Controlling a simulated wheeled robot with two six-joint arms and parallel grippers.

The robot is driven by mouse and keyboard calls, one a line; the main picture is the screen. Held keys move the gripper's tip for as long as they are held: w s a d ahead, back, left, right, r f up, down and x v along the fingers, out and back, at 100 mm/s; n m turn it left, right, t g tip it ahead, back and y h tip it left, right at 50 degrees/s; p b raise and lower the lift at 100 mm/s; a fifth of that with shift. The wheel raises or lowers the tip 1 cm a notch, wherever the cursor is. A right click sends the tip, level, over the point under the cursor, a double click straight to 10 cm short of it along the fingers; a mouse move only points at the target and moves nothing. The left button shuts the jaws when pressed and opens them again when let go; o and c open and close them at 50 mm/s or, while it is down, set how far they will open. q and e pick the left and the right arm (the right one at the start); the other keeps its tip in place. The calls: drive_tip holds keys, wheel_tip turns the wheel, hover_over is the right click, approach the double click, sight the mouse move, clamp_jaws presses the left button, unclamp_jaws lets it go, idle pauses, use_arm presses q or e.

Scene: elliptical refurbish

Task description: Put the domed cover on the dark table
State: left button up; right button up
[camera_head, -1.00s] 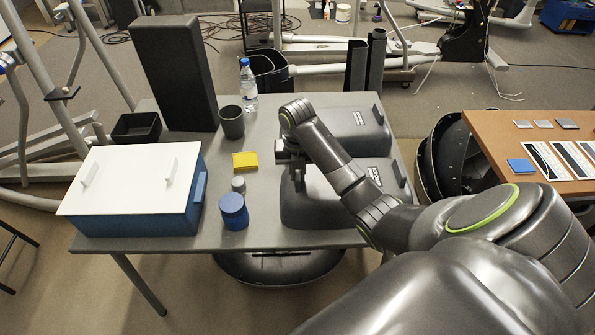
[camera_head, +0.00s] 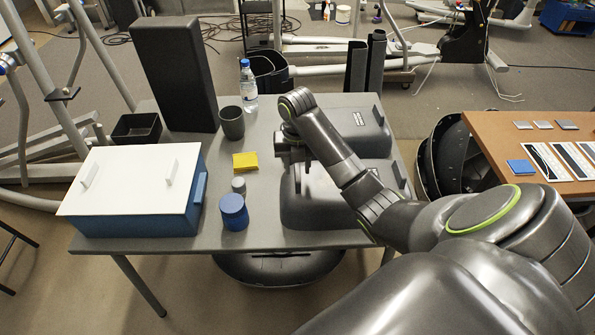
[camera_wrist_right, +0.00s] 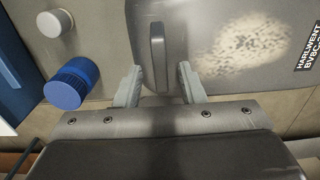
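Two dark grey domed covers stand on the grey table (camera_head: 265,238), a near one (camera_head: 325,207) and a far one (camera_head: 372,130). The near cover has an upright bar handle (camera_head: 297,178) at its left end. My right gripper (camera_head: 286,152) is near that handle, just beyond it in the head view. In the right wrist view my right gripper (camera_wrist_right: 160,70) is open, fingers apart, with the handle (camera_wrist_right: 157,43) of a cover lined up between them. Contact cannot be told, and nothing looks gripped. My left gripper is not in view.
Left of the covers are a blue jar (camera_head: 234,212), a small grey cylinder (camera_head: 239,185), a yellow block (camera_head: 245,160), a dark cup (camera_head: 232,122) and a bottle (camera_head: 248,85). A white-lidded blue box (camera_head: 140,212) fills the left side. A brown table (camera_head: 500,150) stands right.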

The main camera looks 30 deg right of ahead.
wheel_tip(320, 180, up, 9)
drive_tip(key=p, duration=0.9)
